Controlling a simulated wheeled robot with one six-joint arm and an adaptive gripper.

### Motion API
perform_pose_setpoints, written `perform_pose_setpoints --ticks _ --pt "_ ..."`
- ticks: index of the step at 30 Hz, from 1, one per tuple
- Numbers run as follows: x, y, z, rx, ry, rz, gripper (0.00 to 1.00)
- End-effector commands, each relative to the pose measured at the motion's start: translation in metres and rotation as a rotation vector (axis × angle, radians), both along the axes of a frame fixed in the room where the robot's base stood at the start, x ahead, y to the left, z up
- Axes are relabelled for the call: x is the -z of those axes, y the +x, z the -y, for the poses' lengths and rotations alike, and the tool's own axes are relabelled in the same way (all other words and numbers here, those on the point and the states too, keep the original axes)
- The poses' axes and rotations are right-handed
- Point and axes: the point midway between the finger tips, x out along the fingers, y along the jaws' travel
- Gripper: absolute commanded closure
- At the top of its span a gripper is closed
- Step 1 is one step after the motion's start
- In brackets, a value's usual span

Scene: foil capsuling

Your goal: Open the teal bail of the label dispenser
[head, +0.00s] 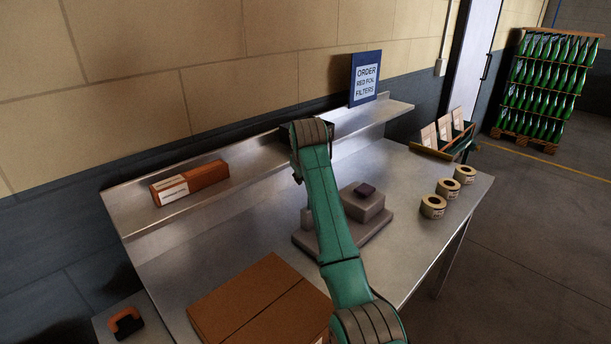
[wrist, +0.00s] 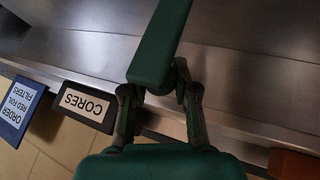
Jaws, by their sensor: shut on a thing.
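In the wrist view, my gripper (wrist: 158,92) reaches up from the bottom, with its two dark fingers shut on a teal bar, the bail (wrist: 160,40). The bail runs up and slightly right, out of the top of the picture. In the head view, my green arm hides the gripper and the bail. A grey device, which looks like the label dispenser (head: 363,206), stands on the bench partly behind my arm. It has a flat base and a raised block with a small dark purple piece on top. How far the bail is swung cannot be told.
The metal bench (head: 410,190) has a rear shelf with an orange box (head: 190,184), the blue order sign (head: 365,77) and a dark CORES box (wrist: 86,106). A cardboard box (head: 245,300) lies in front. Several tape rolls (head: 433,207) stand at the right.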

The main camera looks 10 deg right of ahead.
Motion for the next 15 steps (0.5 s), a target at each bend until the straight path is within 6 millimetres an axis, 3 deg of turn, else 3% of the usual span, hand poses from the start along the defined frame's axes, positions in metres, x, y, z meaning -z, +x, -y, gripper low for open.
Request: perform_pose_setpoints --ticks 13,14,15 --pt "0.0058 -0.001 -0.0043 -0.006 0.003 -0.01 1.0" --pt "0.0059 -0.001 -0.0044 -0.006 0.003 -0.01 0.67" --pt "0.0059 -0.0011 -0.0043 -0.006 0.003 -0.01 0.57"
